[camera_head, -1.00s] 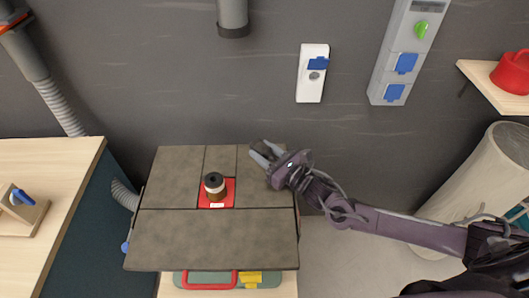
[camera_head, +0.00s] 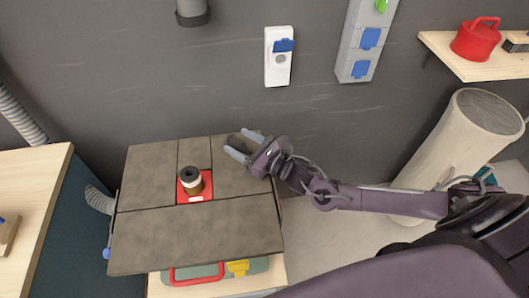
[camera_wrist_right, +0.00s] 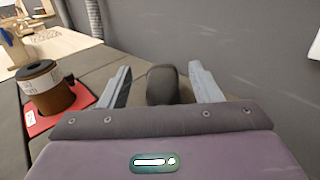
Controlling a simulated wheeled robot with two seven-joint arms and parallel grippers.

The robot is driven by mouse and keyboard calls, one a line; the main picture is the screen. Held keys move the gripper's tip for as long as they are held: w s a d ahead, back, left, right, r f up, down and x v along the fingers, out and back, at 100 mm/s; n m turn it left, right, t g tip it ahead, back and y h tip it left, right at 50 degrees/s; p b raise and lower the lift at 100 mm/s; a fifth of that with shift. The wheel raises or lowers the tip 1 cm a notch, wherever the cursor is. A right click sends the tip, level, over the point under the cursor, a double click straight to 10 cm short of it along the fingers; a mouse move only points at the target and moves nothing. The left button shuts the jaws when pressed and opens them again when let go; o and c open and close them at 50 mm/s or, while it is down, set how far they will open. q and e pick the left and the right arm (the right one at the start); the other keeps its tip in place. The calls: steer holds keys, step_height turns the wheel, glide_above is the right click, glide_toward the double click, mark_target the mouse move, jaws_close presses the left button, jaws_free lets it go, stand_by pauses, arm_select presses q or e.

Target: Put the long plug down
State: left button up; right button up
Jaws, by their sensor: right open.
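A dark, rounded plug-like piece (camera_wrist_right: 163,85) sits between the fingers of my right gripper (camera_wrist_right: 162,88) in the wrist view, with gaps on both sides. It looks like the long plug, but its length and lower part are hidden. In the head view my right gripper (camera_head: 240,145) is open over the far right corner of the grey-brown worktop (camera_head: 195,235); the dark piece (camera_head: 234,141) shows only slightly between its fingers. My left gripper is not in view.
A brown cylinder with a black top and white label (camera_head: 192,181) stands on a red pad (camera_head: 196,198), left of my gripper. The wall with a white socket (camera_head: 279,56) rises behind. A wooden bench (camera_head: 30,190) is at left; a pale round column (camera_head: 455,140) stands at right.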

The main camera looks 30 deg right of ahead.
steer(key=b+v, duration=0.1)
steer(key=v, duration=0.8)
steer(key=shift+s+d+f+b, duration=0.1)
steer(key=shift+s+b, duration=0.1)
steer(key=shift+b, duration=0.15)
steer(key=shift+s+d+r, duration=0.25)
steer(key=shift+s, duration=0.2)
